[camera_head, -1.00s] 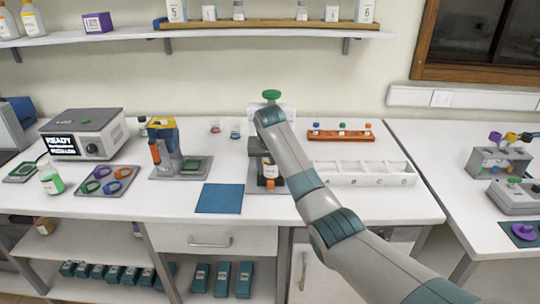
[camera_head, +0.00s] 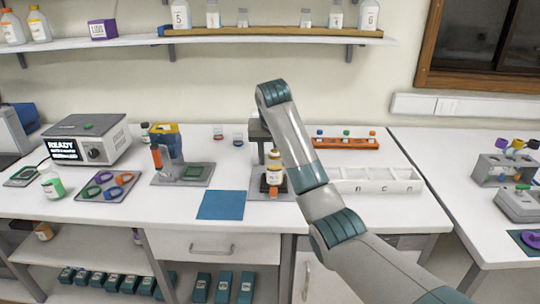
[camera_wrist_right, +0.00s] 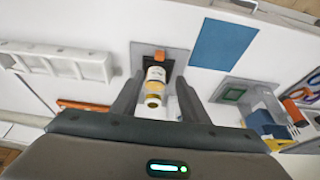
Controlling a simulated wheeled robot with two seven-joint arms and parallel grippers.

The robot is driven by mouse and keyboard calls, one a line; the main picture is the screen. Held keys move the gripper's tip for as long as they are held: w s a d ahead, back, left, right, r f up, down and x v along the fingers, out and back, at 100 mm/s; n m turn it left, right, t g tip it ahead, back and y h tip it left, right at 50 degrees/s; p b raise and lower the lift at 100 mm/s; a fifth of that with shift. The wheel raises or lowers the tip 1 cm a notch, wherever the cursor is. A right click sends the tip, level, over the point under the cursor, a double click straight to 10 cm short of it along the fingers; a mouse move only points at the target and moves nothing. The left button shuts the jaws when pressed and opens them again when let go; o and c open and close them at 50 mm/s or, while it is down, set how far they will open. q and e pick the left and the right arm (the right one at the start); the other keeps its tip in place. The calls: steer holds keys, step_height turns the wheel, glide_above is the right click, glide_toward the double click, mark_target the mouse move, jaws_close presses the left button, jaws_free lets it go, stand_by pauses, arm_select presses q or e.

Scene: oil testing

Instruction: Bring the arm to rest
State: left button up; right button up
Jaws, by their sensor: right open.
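My right arm comes in from the lower right of the head view and bends up at the middle of the bench. Its gripper is mostly hidden behind the arm there. In the wrist view my right gripper (camera_wrist_right: 158,82) is open, with its two fingers apart. A white-labelled bottle with an amber band (camera_wrist_right: 154,88) appears between and beyond the fingers, not gripped. In the head view the bottle (camera_head: 274,166) stands upright on a dark stand with an orange front, on a grey base plate (camera_head: 262,194). My left gripper is not in view.
A blue mat (camera_head: 221,205) lies left of the base plate. A white compartment rack (camera_head: 385,186) and an orange rack (camera_head: 350,143) stand to the right. A yellow-and-blue device (camera_head: 166,143) stands left. A shelf (camera_head: 120,43) runs above the bench.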

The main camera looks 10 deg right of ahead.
steer(key=s+f+n, duration=0.1)
steer(key=s+f, duration=1)
steer(key=f, duration=0.4)
steer(key=s+f+n, duration=0.2)
steer(key=s+f, duration=1)
steer(key=f, duration=0.3)
steer(key=s+d+f+n+y, duration=0.1)
steer(key=s, duration=1.5)
steer(key=s+d+f+n, duration=0.1)
steer(key=s+f, duration=0.1)
steer(key=s, duration=1.4)
step_height(320, 180, down, 30)
steer(key=s+f+g+b, duration=0.1)
steer(key=s+g, duration=0.1)
steer(key=s+d+f+g+b, duration=0.1)
steer(key=s+d+f, duration=0.2)
steer(key=s+f, duration=1.4)
steer(key=shift+s+n, duration=0.25)
steer(key=shift+n, duration=0.05)
